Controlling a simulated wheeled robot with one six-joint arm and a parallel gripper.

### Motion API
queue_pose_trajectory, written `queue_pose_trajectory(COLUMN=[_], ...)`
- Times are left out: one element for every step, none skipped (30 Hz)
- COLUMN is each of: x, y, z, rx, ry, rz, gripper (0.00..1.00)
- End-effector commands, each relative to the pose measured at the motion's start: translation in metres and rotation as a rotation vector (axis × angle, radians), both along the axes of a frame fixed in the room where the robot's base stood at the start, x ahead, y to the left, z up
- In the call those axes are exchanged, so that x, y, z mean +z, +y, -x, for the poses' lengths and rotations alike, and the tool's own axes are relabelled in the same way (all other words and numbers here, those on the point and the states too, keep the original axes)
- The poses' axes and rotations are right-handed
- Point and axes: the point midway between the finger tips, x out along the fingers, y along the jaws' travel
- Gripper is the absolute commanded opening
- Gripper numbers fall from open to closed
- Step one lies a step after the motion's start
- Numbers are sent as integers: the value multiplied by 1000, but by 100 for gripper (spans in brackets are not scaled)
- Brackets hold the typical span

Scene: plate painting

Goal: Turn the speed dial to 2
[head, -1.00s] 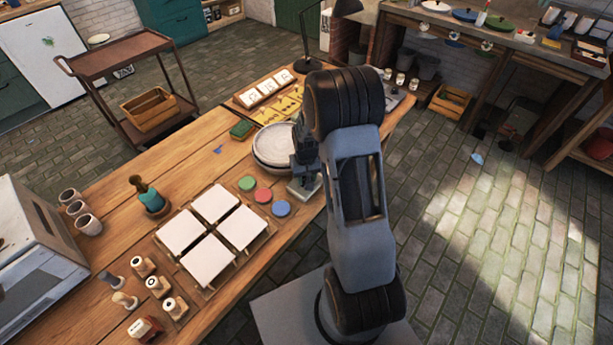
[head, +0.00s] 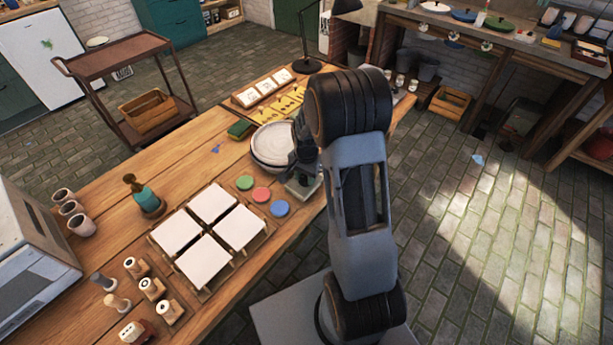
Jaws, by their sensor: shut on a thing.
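The turntable wheel (head: 270,150) is a pale round disc on the table, left of my arm. Its small grey-green control box (head: 302,188) sits at its lower right, by the table's right edge. My gripper (head: 304,168) points down over this box and is shut on the speed dial. The dial itself is hidden by the gripper, and so are any numbers around it, so I cannot tell its setting.
Green, red and blue paint discs (head: 261,194) lie just in front of the box. Several white tiles (head: 212,203) are on a rack to the left. A black lamp (head: 306,62) stands behind. Stamps (head: 152,288) and a teal bottle (head: 147,198) are further left.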

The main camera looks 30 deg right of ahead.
Motion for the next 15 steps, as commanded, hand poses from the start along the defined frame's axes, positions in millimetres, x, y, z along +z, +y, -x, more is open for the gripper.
queue_pose_trajectory(x=[0,0,0,0,0,0,0,0,0,0,0,1,1,1,1], y=[1,1,1,1,1,1,1,1,1,1,1,1,1,1,1], z=[-1,-1,-1,-1,-1,-1,-1,-1,-1,-1,-1,-1,-1,-1,-1], rx=[-29,-48,-72,-88,-104,-122,-135,-147,-162,-171,-179,-190,-197,-202,-208], ry=[-2,-2,-2,-2,-2,-2,-2,-3,-3,-3,-3,-3,-3,-3,-3], rz=[0,0,0,0,-1,-1,-1,-2,-2,-2,-2,-2,-2,-2,-2], gripper=[14,14,14,14,14,14,14,14,14,14,14,14,14,14,14])
